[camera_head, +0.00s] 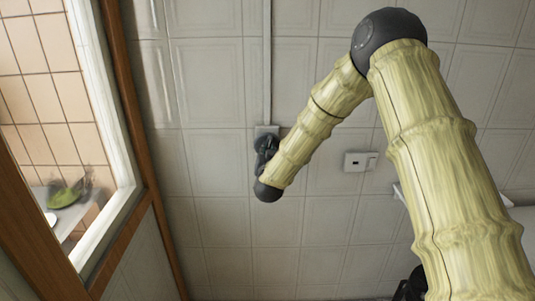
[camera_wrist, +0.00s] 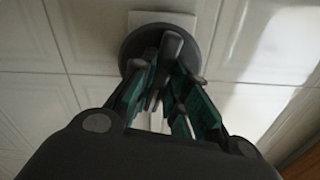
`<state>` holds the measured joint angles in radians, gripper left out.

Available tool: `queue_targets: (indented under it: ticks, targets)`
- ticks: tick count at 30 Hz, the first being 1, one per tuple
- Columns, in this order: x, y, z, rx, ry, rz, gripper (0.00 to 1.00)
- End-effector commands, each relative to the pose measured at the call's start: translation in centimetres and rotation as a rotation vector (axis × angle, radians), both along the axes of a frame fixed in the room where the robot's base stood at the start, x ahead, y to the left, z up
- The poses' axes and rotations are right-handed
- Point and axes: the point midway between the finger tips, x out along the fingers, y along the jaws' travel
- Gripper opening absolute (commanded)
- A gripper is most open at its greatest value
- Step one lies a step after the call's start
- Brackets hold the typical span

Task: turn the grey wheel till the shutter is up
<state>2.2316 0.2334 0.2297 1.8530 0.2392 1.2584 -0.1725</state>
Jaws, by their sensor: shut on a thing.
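The grey wheel (camera_wrist: 131,47) is a dark round disc on a pale plate on the wall, at the top middle of the wrist view. My gripper (camera_wrist: 165,88) reaches it, and its teal-padded fingers are closed around a grip standing out from the wheel. The fingers hide part of the wheel. In the head view the wheel (camera_head: 265,141) is small and dark, at the foot of a vertical strip on the wall, mostly hidden by my gripper. I cannot make out the shutter or its edge in either view.
A wood-and-white framed opening (camera_head: 105,110) stands at the left of the head view. Through it show orange tiles and a counter with a green item (camera_head: 66,193). A small white switch plate (camera_head: 360,161) is on the tiled wall right of my forearm.

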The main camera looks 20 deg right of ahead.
Motion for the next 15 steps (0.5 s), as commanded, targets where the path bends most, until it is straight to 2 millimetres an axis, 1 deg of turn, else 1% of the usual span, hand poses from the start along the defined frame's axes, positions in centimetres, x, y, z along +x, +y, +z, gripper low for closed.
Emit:
queue_targets:
  ticks: [6, 15]
  targets:
    - [-0.01, 0.07, -0.12, -0.131, 0.036, 0.001, 0.0]
    - [-0.02, -0.02, -0.06, -0.227, 0.067, 0.0, 0.0]
